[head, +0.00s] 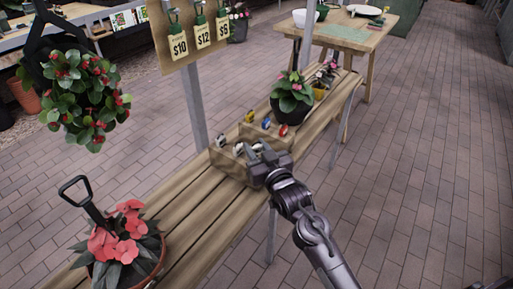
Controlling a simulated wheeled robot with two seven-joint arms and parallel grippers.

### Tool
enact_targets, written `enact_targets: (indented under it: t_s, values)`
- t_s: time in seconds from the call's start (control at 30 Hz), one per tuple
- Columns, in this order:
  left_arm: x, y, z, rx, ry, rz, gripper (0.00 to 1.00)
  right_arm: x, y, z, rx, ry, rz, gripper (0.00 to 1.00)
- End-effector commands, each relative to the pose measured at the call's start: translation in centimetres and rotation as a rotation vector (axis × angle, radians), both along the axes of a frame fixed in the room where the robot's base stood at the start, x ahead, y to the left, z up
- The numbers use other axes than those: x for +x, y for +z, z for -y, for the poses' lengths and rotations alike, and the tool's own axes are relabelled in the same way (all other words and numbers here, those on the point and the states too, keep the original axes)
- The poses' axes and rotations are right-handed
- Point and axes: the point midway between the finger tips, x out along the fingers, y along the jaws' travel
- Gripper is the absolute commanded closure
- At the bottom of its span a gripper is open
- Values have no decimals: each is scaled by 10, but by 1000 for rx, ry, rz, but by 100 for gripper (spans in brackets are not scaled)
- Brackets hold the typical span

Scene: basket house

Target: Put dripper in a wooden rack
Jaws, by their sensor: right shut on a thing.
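The wooden rack (227,161) stands on the slatted wooden bench, around the middle of the view. Several small drippers with coloured parts sit at it, including a yellow one (250,116), a blue one (266,122) and a red one (283,130). A whitish one (238,148) is at the near side. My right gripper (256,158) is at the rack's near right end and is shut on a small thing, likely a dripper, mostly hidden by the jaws. I cannot tell whether the held thing touches the rack. My left gripper is not in view.
A potted pink-flowered plant (293,95) stands on the bench (188,199) behind the rack. A red-flowered pot with a black-handled tool (120,240) is at the near end. A metal post (194,105) with a price board (186,35) rises beside the rack. Paved floor at right is clear.

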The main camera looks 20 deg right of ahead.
Motion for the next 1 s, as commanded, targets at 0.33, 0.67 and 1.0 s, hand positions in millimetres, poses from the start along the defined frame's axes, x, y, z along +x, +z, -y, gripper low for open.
enact_targets:
  t_s: [0.33,0.67,1.0]
  values:
    - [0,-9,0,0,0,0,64,0,-15,0,0,0,-1,85]
    - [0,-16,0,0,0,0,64,0,-28,0,0,0,0,85]
    - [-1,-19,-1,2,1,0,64,0,-31,0,0,0,0,67]
